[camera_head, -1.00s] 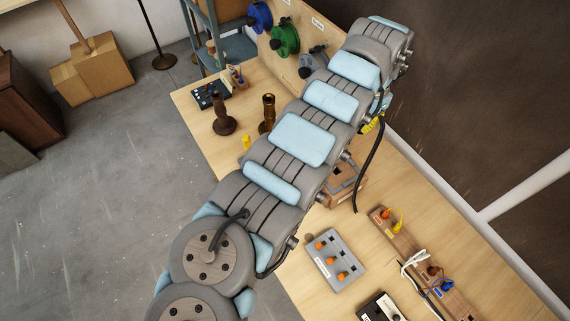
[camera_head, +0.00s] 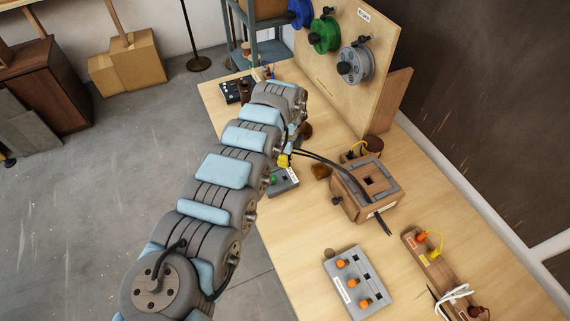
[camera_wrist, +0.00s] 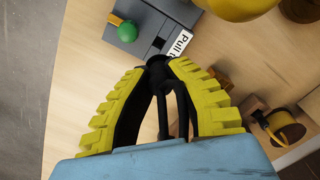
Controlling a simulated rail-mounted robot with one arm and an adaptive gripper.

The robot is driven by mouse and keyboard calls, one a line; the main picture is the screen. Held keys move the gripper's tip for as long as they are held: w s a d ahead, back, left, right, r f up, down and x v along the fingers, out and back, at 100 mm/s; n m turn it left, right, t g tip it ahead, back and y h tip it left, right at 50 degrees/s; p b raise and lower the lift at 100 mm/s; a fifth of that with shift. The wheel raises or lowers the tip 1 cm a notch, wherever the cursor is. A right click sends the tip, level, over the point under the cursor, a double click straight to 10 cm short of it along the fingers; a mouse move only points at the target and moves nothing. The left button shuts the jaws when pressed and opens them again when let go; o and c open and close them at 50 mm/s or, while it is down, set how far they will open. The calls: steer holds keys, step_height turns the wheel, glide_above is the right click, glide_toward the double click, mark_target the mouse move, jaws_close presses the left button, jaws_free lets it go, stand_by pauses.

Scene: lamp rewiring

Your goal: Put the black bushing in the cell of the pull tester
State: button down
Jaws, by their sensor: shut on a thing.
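My gripper (camera_wrist: 158,74) has yellow ribbed fingers. They are closed on a small dark piece, which I take to be the black bushing (camera_wrist: 157,67); its shape is partly hidden between the fingertips. Black strands run back between the fingers. In the head view my gripper (camera_head: 284,161) is above the near side of the pull tester, and black cord trails from it across the wooden box. The grey pull tester (camera_wrist: 122,45) has a green knob, a white label and a dark square opening, seen just beyond the fingertips. It also shows in the head view (camera_head: 287,187), partly covered by my gripper.
The wooden box (camera_head: 345,200) with a grey top stands right of the tester. A grey block with orange knobs (camera_head: 350,284) and a wooden strip (camera_head: 421,252) lie nearer. A spool board (camera_head: 345,95) stands behind. A yellow rounded thing (camera_wrist: 236,7) is close to the wrist camera.

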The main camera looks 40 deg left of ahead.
steer(key=shift+s+a+f, duration=0.1)
steer(key=shift+a+f, duration=0.05)
steer(key=shift+f, duration=0.1)
steer(key=b, duration=0.4)
glide_above(285, 172)
steer(key=s+d, duration=0.2)
steer(key=shift+w+a+f, duration=0.1)
steer(key=shift+a+f, duration=0.05)
steer(key=shift+f, duration=1)
steer(key=shift+w+a+f, duration=0.1)
steer(key=shift+f, duration=1.8)
steer(key=shift+f, duration=0.5)
steer(key=c, duration=1.1)
jaws_free()
steer(key=shift+o, duration=0.2)
step_height(285, 172, up, 12)
